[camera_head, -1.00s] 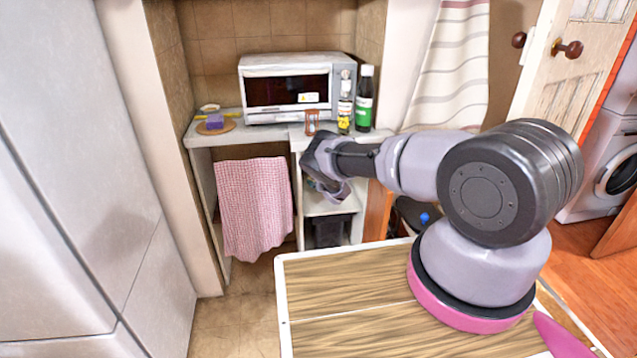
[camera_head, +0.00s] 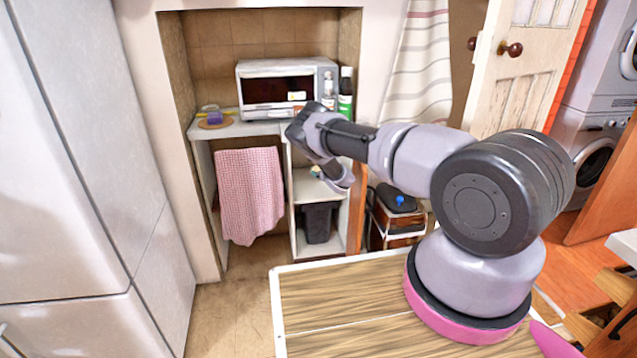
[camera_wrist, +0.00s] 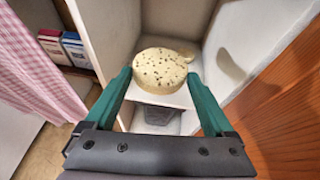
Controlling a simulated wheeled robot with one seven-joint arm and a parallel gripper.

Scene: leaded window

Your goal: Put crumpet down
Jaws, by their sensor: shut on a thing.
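The crumpet (camera_wrist: 158,72) is a round, pale, speckled disc in the wrist view. My gripper (camera_wrist: 160,82) has its green fingers on either side of it and is shut on it. The crumpet is in front of a white shelf compartment, with part of a shelf board (camera_wrist: 180,98) visible below it. I cannot tell whether it touches the board. In the head view my gripper (camera_head: 336,176) hangs low in front of the open shelf unit, and the crumpet cannot be made out clearly.
A microwave (camera_head: 287,88) and bottles (camera_head: 345,95) stand on the counter (camera_head: 235,129). A checked pink towel (camera_head: 249,195) hangs left of the shelves. A dark bin (camera_head: 318,222) stands in the lower compartment. A wooden panel (camera_wrist: 285,120) borders the shelves on the right.

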